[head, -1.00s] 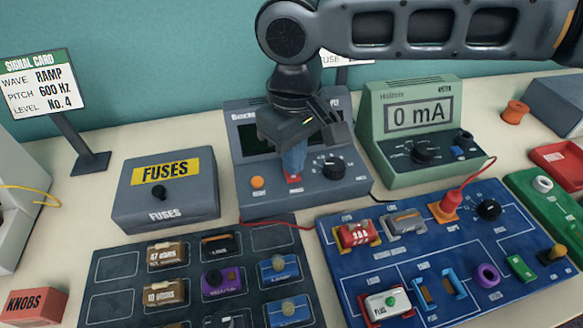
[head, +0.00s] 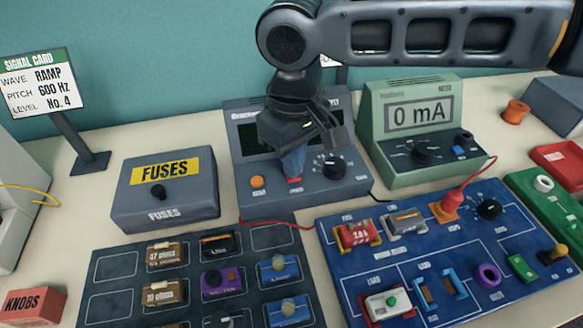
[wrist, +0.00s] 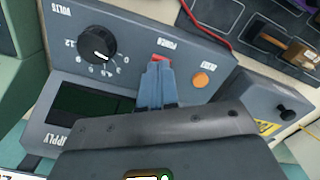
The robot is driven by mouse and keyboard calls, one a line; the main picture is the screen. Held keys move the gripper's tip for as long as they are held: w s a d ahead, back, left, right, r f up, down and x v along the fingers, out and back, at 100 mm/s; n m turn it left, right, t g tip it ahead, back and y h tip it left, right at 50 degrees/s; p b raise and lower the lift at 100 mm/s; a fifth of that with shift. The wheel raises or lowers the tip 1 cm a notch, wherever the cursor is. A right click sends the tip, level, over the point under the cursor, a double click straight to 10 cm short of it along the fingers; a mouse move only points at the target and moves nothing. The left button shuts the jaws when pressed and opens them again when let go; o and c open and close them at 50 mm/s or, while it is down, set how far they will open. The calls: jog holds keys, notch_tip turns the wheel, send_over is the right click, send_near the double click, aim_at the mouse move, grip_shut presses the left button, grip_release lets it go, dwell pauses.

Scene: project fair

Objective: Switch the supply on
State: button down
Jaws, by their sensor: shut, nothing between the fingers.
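The supply (head: 320,198) is a blue-grey box with a sloped front and a dark screen. It also shows in the wrist view (wrist: 135,22). A red power switch (wrist: 158,57) sits on its panel between an orange button (wrist: 201,79) and a black volts dial (wrist: 97,45). In the head view only a bit of the red switch (head: 294,181) shows below my fingers. My gripper (head: 294,174) is shut and empty, pointing down, with its blue fingertips (wrist: 158,68) at the switch. The fingertips partly hide it, so contact and the switch's position are unclear. The screen looks dark.
A green meter (head: 375,150) reading 0 mA stands right of the supply. A grey fuses box (head: 185,195) is on its left. A blue circuit board (head: 350,270) and a dark parts tray (head: 110,285) lie in front. A red lead (head: 285,225) runs between.

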jog(key=shift+f, duration=0.5)
dwell(0.4)
notch_tip(320, 180, up, 7)
jog(key=p, duration=0.6)
jog(key=shift+p, duration=0.3)
